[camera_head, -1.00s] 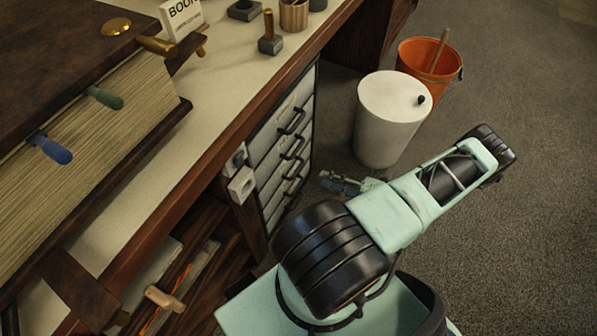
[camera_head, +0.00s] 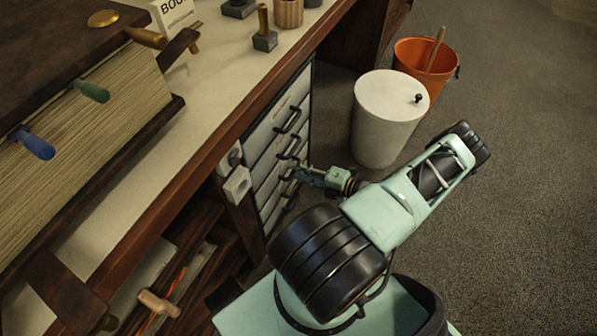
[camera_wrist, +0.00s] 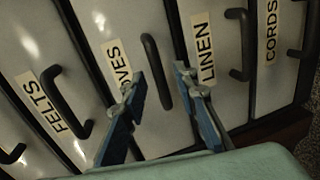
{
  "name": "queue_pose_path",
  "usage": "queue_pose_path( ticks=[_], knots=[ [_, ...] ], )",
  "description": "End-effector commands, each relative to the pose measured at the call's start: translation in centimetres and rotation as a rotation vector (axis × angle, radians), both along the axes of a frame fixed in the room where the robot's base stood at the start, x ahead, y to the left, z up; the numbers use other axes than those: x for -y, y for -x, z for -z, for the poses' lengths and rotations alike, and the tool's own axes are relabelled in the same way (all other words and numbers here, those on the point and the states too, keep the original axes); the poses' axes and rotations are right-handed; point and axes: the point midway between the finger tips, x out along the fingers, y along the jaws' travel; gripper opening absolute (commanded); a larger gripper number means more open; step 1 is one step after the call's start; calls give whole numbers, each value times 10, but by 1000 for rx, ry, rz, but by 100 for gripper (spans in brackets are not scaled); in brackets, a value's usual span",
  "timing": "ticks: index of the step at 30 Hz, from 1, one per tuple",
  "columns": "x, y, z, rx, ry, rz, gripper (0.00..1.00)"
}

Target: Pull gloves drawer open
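The gloves drawer is a pale grey front in the wrist view, with a partly covered label (camera_wrist: 115,62) reading "OVES" and a dark curved handle (camera_wrist: 157,72). My gripper (camera_wrist: 160,82) is open, with one blue finger on each side of that handle. The fingertips look apart from the handle; how deep they reach around it is unclear. In the head view my gripper (camera_head: 296,174) is at the drawer stack (camera_head: 266,134), by its lower handles, and partly covers them.
Neighbouring drawers carry the labels FELTS (camera_wrist: 42,102), LINEN (camera_wrist: 205,52) and CORDS (camera_wrist: 271,30), each with a similar handle. A white bin (camera_head: 385,125) and an orange bucket (camera_head: 420,62) stand right of the desk. Open carpet lies farther right.

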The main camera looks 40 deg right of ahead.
Motion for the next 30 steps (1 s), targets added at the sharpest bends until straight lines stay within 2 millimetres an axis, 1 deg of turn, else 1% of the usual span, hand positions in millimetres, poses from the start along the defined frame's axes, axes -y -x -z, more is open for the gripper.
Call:
queue_pose_path(
  ticks=[1, 2, 6, 9, 23, 30],
  knots=[
    [0, 0, 0, 0, 0, 0, 27],
    [0, 0, 0, 0, 0, 0, 25],
    [0, 0, 0, 0, 0, 0, 10],
    [0, 0, 0, 0, 0, 0, 0],
    [-1, 0, 0, 1, 0, 0, 0],
    [-7, 0, -1, 1, -1, 0, 0]
  ],
)
